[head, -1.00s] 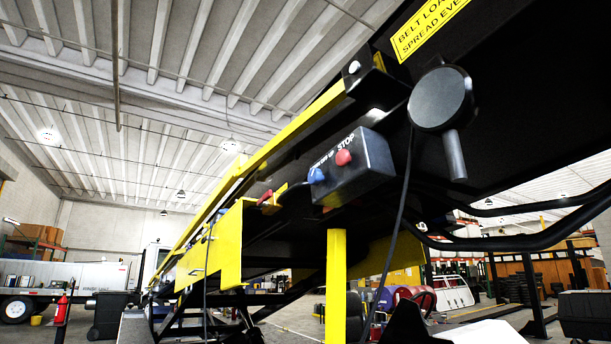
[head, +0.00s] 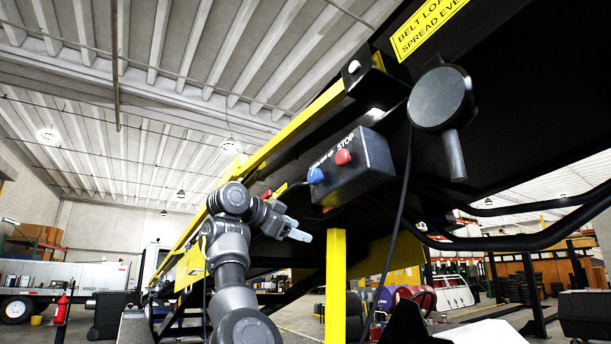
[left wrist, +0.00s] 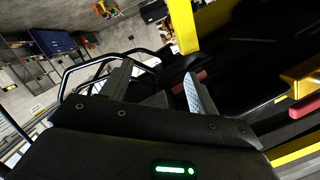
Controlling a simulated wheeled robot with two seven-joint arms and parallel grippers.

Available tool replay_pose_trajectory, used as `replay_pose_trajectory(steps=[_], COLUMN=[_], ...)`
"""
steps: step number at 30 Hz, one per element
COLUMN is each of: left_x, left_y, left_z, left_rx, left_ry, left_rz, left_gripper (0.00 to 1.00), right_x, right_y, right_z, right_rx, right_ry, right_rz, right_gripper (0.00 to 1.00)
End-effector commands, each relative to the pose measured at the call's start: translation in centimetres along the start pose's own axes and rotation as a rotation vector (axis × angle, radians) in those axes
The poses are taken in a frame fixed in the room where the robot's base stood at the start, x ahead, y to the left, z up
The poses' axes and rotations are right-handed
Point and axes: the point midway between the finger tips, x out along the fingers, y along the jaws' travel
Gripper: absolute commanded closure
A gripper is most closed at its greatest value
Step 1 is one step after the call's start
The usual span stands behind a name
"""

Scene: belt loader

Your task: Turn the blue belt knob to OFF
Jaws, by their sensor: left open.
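The blue belt knob (head: 316,175) sits on the left part of a grey control box (head: 357,172) under the loader's boom. A red STOP button (head: 343,157) is to its right on the same box. My left gripper (head: 296,227) is below and left of the knob, apart from it, with its fingers pointing right. In the left wrist view its two fingers (left wrist: 155,92) stand apart with nothing between them. The knob is not seen in that view. The lettering by the knob is too small to read fully. My right gripper is not in view.
A yellow post (head: 335,285) stands just right of my left gripper, below the box. A black cable (head: 402,215) hangs right of the box. A round black handle (head: 441,99) projects farther right. A yellow rail (head: 290,134) slopes above the box.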

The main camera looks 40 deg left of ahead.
Motion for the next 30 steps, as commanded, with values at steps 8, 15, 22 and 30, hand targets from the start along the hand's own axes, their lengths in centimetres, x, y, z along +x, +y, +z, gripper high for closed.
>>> replay_pose_trajectory(steps=[8, 15, 22, 30], left_x=[-12.1, -14.2, -12.2, -7.3], left_y=[-2.5, -2.7, -2.8, -2.9], left_z=[-9.0, -10.3, -11.0, -12.4], left_rx=[0.158, 0.190, 0.188, 0.187], left_ry=[0.223, 0.259, 0.256, 0.255], left_rz=[-0.007, -0.010, -0.010, -0.011], left_gripper=[0.40, 0.40, 0.40, 0.40], right_x=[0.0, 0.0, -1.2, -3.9], right_y=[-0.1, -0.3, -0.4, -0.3], right_z=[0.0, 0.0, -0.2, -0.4], right_rx=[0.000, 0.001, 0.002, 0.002], right_ry=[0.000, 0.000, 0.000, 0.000], right_rz=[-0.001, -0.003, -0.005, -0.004], right_gripper=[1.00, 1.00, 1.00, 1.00])
